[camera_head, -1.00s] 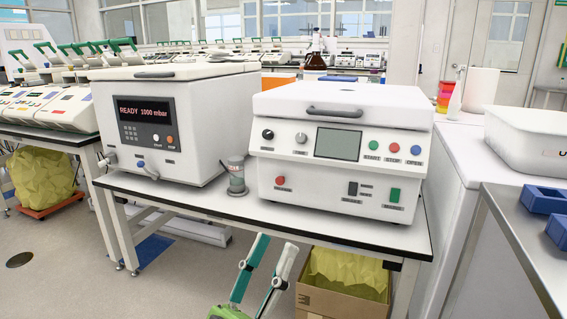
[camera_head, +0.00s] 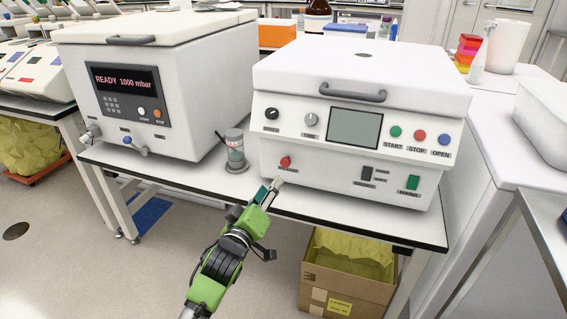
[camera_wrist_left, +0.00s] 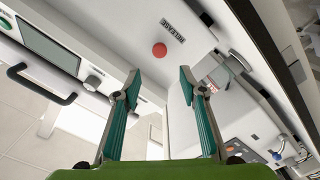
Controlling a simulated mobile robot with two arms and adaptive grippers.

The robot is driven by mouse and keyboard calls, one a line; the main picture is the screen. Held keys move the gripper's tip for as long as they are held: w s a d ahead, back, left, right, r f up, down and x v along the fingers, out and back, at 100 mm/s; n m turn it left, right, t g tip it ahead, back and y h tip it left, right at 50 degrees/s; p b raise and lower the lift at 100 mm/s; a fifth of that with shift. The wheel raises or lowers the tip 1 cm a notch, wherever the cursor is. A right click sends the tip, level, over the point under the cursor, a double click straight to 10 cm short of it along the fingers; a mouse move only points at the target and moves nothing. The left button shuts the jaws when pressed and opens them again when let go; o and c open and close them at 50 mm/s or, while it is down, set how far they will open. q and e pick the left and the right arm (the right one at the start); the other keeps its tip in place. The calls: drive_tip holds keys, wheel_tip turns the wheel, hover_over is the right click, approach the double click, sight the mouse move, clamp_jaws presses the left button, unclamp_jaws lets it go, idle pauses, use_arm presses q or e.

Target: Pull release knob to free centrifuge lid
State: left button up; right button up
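The white centrifuge (camera_head: 350,150) stands on the bench with its lid (camera_head: 350,70) down. Its red release knob (camera_head: 285,162) is at the lower left of the front panel. In the left wrist view the red knob (camera_wrist_left: 159,50) sits beside the "RELEASE" label, beyond the fingertips and roughly centred between them. My left gripper (camera_head: 269,190) is open and empty, just below and in front of the knob, apart from it. In the left wrist view its teal fingers (camera_wrist_left: 160,80) are spread with a clear gap. My right gripper is not in view.
A white vacuum unit reading "READY 1000 mbar" (camera_head: 150,100) stands left of the centrifuge. A cardboard box (camera_head: 345,285) is under the bench. Floor space in front is free.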

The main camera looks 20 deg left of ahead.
sight(284, 164)
use_arm(q)
drive_tip(key=w+b, duration=0.2)
drive_tip(key=w, duration=0.8)
drive_tip(key=shift+w+d, duration=0.15)
drive_tip(key=shift+w, duration=0.75)
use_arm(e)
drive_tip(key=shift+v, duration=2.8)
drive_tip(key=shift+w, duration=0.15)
